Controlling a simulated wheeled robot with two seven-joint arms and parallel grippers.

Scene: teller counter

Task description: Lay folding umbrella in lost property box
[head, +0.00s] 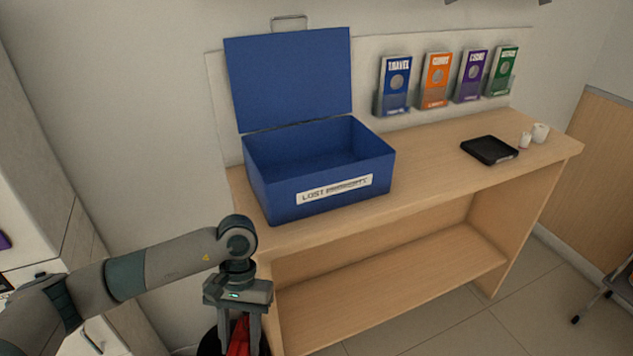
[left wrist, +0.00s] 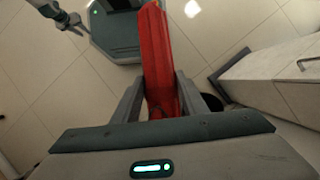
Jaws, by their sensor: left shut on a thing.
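The folding umbrella (left wrist: 162,60) is red and long. In the left wrist view it stands out from between the fingers of my left gripper (head: 240,335), which is shut on it. In the head view only a small red part (head: 239,338) shows between the fingers, low and left of the counter's near left corner. The blue lost property box (head: 330,193) stands on the counter's left part with its lid (head: 290,80) raised at the back. Its visible inside looks empty. What seems to be my right gripper (left wrist: 72,20) shows small in the left wrist view; its jaws are unclear.
The wooden counter (head: 430,190) has an open shelf below. A black tray (head: 489,150) and small white items (head: 540,132) are at its right end. Leaflet holders (head: 396,85) line the wall behind. A dark round bin (head: 208,344) is beside my left gripper.

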